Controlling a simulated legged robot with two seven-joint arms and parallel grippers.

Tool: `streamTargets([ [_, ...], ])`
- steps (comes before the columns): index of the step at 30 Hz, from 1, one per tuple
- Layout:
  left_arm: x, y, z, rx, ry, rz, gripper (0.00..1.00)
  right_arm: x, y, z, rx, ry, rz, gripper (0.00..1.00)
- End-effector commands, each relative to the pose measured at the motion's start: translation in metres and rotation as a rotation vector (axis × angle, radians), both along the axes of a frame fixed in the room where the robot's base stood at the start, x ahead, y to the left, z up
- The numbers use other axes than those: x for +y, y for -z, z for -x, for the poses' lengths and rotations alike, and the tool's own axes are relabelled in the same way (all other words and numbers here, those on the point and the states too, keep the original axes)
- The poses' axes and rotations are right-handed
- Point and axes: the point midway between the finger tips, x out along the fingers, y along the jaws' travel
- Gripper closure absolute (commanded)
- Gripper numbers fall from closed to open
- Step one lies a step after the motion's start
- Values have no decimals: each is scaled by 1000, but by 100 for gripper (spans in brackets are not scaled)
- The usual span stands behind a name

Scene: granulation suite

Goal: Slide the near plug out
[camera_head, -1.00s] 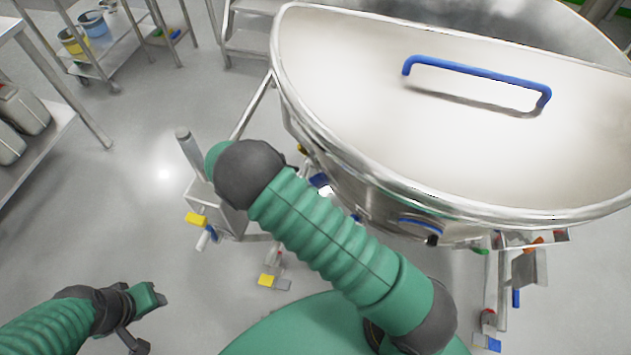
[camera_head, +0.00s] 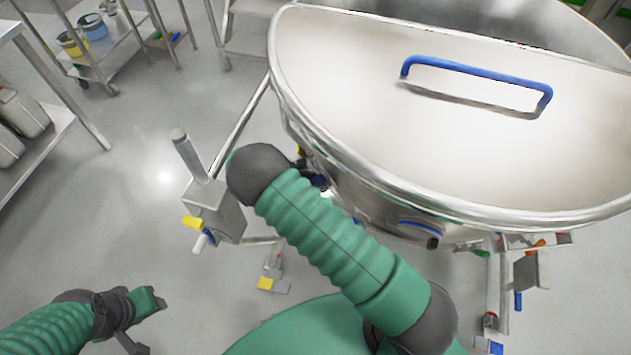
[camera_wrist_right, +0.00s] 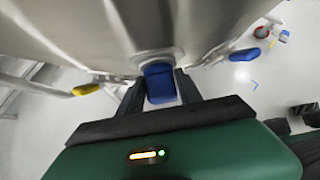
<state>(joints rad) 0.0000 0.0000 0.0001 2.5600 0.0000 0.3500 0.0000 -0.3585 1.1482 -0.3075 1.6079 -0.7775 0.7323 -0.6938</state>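A blue plug (camera_wrist_right: 160,85) sits in a round metal collar on the side of the steel vessel (camera_wrist_right: 110,28) in the right wrist view. My right gripper (camera_wrist_right: 161,80) has one dark finger on each side of this plug; both look close against it. In the head view my forearm and the vessel rim hide most of the right gripper. A second blue piece (camera_wrist_right: 243,54) shows further right on the vessel in the wrist view. My left gripper (camera_head: 155,300) is low at the left of the head view, away from the vessel; its finger gap is unclear.
The vessel's pale lid (camera_head: 350,100) with a blue handle (camera_head: 478,76) fills the upper right. A metal box with a post (camera_head: 215,212) and a yellow tab stands left of my forearm. A shelf trolley (camera_head: 105,55) stands at the back left.

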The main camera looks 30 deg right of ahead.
Motion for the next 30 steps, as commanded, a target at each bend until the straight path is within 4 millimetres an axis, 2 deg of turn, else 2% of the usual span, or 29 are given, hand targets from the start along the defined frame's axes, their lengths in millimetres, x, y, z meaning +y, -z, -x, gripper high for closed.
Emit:
streamTargets([
  [1,0,0,0,0,0,0,59,-1,0,-1,-1,-1,1,83],
  [5,0,0,0,0,0,0,59,-1,0,-1,-1,-1,1,100],
  [14,0,0,0,0,0,0,59,0,-1,-2,-2,-2,1,100],
  [17,0,-2,0,0,0,0,59,8,-1,-2,-3,-4,0,100],
  [22,0,-5,0,0,0,0,59,33,0,-2,-1,-6,-2,100],
  [30,0,-5,0,0,0,0,59,36,1,-1,-1,-4,-3,100],
])
